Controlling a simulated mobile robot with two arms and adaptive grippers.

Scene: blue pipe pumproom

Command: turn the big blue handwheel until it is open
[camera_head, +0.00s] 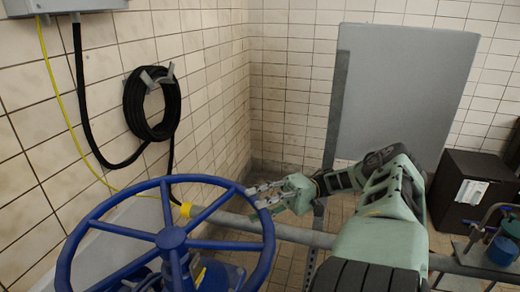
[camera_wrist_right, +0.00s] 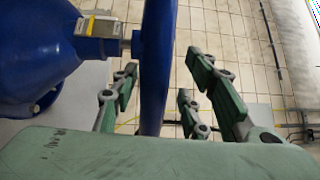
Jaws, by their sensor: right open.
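The big blue handwheel (camera_head: 171,238) fills the lower left of the head view, with its spokes meeting at a central hub. My right gripper (camera_head: 262,196) is at the right side of its rim. In the right wrist view, the rim (camera_wrist_right: 157,60) shows edge-on as a blue band running down between the separated green fingers of my right gripper (camera_wrist_right: 162,82). The fingers are open on either side of the rim, with gaps visible. The palm hides the rim's lower part. My left gripper is not in view.
A grey pipe (camera_head: 305,236) runs behind the wheel. A black hose coil (camera_head: 137,105) hangs on the left tiled wall beside a yellow cable (camera_head: 52,80). A grey panel (camera_head: 400,95) stands behind my right arm. A dark cabinet (camera_head: 465,195) is at right.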

